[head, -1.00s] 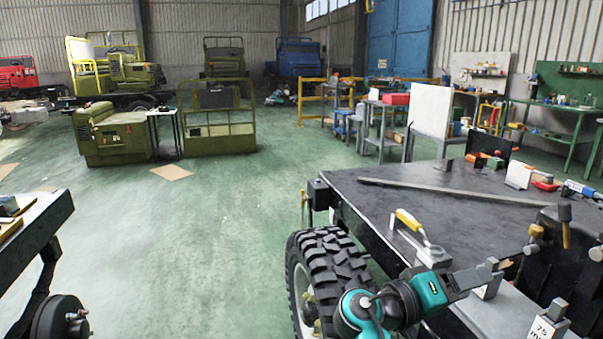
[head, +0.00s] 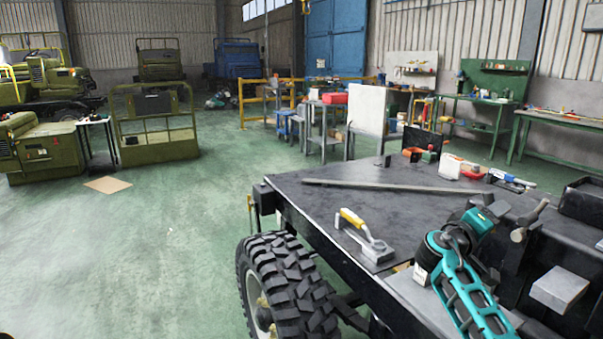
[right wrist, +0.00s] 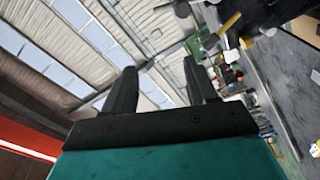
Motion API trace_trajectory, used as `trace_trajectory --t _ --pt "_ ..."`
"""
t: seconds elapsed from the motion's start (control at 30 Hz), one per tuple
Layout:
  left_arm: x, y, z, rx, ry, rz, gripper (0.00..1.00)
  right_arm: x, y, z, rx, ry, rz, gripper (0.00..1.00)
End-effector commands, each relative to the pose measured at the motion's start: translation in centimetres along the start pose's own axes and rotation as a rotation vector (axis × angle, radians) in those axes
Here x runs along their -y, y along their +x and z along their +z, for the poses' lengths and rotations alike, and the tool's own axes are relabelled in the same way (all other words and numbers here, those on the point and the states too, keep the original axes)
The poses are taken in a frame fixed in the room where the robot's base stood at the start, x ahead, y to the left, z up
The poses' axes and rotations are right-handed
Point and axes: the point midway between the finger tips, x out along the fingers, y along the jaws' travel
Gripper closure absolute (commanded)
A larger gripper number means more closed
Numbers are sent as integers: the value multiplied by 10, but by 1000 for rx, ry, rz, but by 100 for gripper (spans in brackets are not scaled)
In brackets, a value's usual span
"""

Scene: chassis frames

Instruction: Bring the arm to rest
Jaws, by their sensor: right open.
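My right arm shows as teal and dark links (head: 465,285) at the lower right of the head view, above the chassis. Its end is angled up and to the right, and its fingertips are hard to make out there. In the right wrist view my right gripper (right wrist: 158,82) is open, with two dark fingers apart and nothing between them. Behind the fingers are the hall's roof and a slanted workshop view. My left gripper is not in view.
The dark chassis top (head: 320,190) holds a yellow-handled tool (head: 365,235), a long metal bar (head: 395,186) and a grey block (head: 559,289). A big tyre (head: 290,285) stands at its near left.

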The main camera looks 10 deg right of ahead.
Motion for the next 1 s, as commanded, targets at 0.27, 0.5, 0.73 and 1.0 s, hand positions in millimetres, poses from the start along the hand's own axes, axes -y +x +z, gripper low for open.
trace_trajectory --t 0.27,0.5,0.73,1.0 --pt "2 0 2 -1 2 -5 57 81 -40 -84 -410 261 -521 43" --pt "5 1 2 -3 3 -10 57 85 -87 -135 -653 557 -770 43" --pt "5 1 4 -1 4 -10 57 101 -129 -133 -742 719 -912 43" --pt "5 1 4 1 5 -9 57 176 -204 -46 -675 640 -1067 43"
